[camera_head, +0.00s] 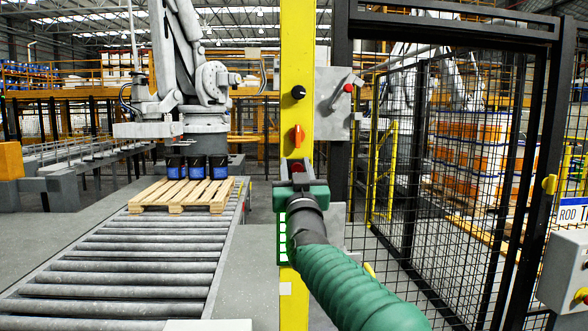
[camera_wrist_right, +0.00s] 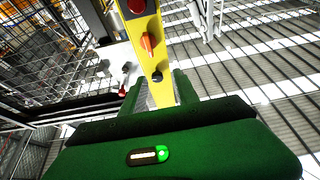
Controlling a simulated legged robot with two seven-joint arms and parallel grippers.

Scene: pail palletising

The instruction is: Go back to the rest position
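My right gripper (camera_head: 297,166) is raised in front of the yellow post (camera_head: 296,60), its green arm coming in from the lower right. In the right wrist view its two green fingers (camera_wrist_right: 159,76) stand apart with nothing held between them. The post carries a black knob (camera_head: 298,92), an orange switch (camera_head: 297,136) and a red button (camera_head: 297,167). In the head view the red button shows between the fingers; I cannot tell whether anything touches it. In the wrist view the red button (camera_wrist_right: 138,6) lies beyond the fingertips. My left gripper is out of view.
A wooden pallet (camera_head: 150,194) with several dark pails (camera_head: 196,167) sits on the roller conveyor (camera_head: 120,275). A large grey robot arm (camera_head: 180,60) stands behind it. A black mesh fence (camera_head: 455,150) closes the right side. A lever (camera_head: 338,95) sticks out beside the post.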

